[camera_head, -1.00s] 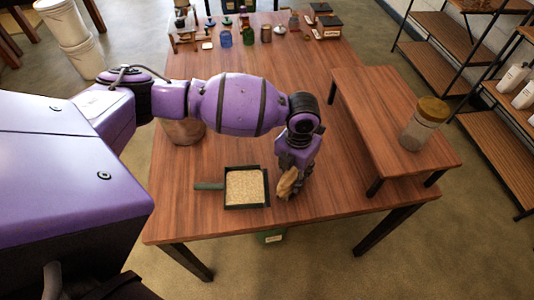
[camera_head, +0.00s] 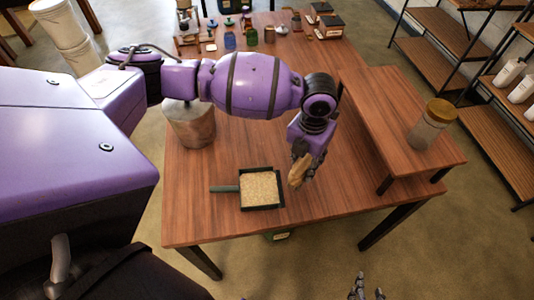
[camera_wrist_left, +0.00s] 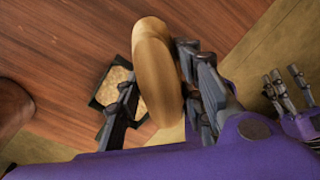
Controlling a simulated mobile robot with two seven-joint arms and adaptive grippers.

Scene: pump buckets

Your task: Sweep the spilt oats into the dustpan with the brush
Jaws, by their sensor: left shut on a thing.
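The dustpan (camera_head: 243,205) is a dark square tray with a green handle (camera_head: 224,188) pointing left, lying near the table's front edge. A bed of pale oats (camera_head: 262,187) fills its floor; it shows partly in the left wrist view (camera_wrist_left: 113,83). My left gripper (camera_head: 302,176) is just right of the dustpan, shut on the tan wooden brush (camera_wrist_left: 154,70), which stands roughly upright between the fingers. The brush's bristles are hard to make out. My right gripper (camera_head: 367,288) is empty, fingers spread, beyond the table's front edge; it also shows in the left wrist view (camera_wrist_left: 285,92).
A raised wooden shelf (camera_head: 385,115) on the right of the table (camera_head: 215,222) carries a lidded jar (camera_head: 432,124). A metal pot (camera_head: 191,128) stands left, behind my left arm. Several small jars and boxes crowd the far end. A green bin (camera_head: 278,235) shows under the table.

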